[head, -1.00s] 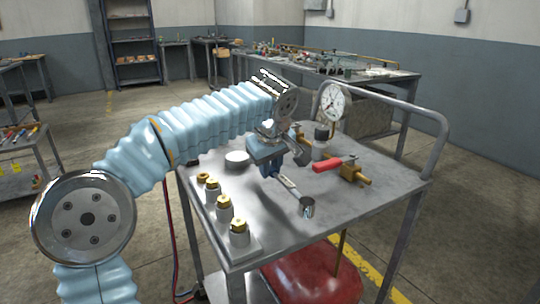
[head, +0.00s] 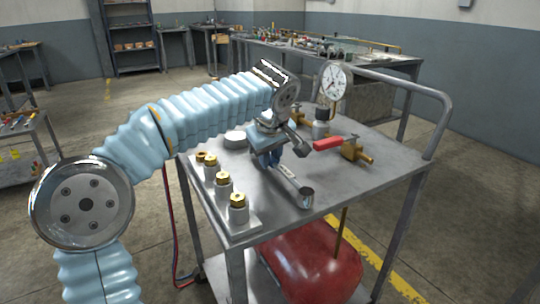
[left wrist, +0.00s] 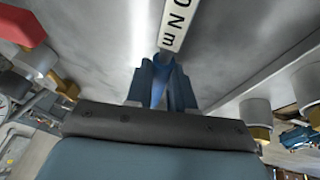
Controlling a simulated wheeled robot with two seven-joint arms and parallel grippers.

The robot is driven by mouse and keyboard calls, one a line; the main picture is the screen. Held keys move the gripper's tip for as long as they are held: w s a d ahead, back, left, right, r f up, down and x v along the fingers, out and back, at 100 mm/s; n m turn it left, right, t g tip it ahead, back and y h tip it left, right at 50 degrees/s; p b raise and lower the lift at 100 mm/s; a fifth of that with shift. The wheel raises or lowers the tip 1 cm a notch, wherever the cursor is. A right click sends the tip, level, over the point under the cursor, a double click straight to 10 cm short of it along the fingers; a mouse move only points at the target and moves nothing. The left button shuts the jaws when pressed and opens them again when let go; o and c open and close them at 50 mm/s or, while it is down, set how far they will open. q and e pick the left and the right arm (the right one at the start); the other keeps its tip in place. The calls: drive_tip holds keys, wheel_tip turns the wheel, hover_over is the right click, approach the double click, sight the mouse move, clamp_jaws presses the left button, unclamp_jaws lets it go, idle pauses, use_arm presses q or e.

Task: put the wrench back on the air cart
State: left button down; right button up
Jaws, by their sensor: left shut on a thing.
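My left gripper (head: 270,164) is shut on the wrench (head: 288,176) over the air cart's grey metal top (head: 270,218). The wrench has a pale marked shaft and a round metal end that points toward the cart's near side. I cannot tell whether it touches the top. The rest of the wrench is out of that view. My right gripper is not in view.
Several brass-topped fittings (head: 238,202) stand along the cart's left edge. A pressure gauge (head: 334,81) and a red-handled brass valve (head: 350,149) stand at the back and right. A red tank (head: 312,268) sits below. The top's near right part is clear.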

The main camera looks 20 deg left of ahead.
use_arm(q)
drive_tip(key=shift+f+b, duration=0.35)
drive_tip(key=shift+f, duration=0.1)
drive_tip(key=c, duration=0.9)
unclamp_jaws()
drive_tip(key=shift+r, duration=0.1)
